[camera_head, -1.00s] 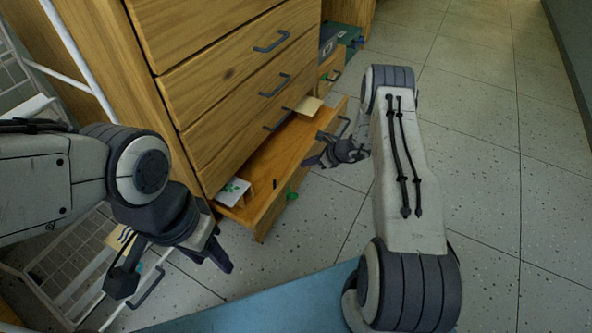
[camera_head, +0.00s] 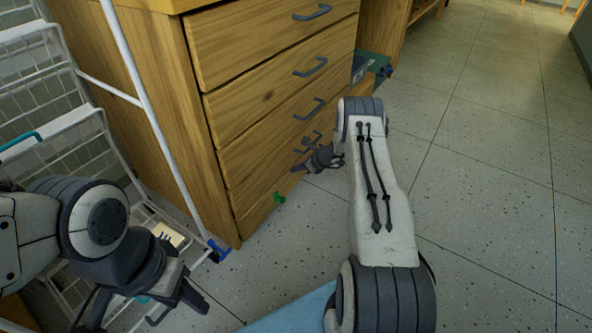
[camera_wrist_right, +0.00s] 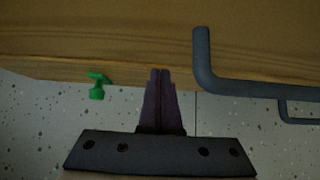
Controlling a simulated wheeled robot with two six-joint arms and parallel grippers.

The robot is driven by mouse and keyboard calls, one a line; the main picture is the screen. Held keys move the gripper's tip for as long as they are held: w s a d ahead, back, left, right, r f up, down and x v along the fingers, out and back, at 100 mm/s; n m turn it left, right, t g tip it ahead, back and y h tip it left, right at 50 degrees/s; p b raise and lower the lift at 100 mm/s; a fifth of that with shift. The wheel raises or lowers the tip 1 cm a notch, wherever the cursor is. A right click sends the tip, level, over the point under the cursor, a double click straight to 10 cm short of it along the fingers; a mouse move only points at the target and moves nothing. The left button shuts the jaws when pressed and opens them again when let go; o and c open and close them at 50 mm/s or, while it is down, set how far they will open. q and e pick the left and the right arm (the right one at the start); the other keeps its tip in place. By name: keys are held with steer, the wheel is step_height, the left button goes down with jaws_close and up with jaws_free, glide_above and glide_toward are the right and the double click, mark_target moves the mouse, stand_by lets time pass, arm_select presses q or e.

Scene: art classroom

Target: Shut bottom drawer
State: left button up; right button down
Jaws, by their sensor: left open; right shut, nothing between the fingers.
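The wooden cabinet's bottom drawer (camera_head: 258,205) looks flush, or nearly so, with the fronts above it in the head view. Its inside does not show. In the right wrist view its front (camera_wrist_right: 60,66) runs across the picture, with a dark handle (camera_wrist_right: 204,62) right of my fingers. My right gripper (camera_head: 297,168) is shut and empty at the drawer front; its fingertips (camera_wrist_right: 161,72) reach the wood's lower edge, but I cannot tell whether they touch. My left gripper (camera_head: 142,308) is open and empty, low at the left, away from the drawer.
A small green object (camera_head: 280,198) is at the drawer's lower front. A white wire rack (camera_head: 85,118) stands left of the cabinet. A teal-green box (camera_head: 371,68) is beyond the cabinet. The speckled tile floor (camera_head: 480,180) at the right is clear.

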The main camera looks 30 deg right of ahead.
steer(key=shift+w+a+r, duration=0.1)
steer(key=shift+w+a, duration=0.1)
steer(key=shift+w, duration=0.2)
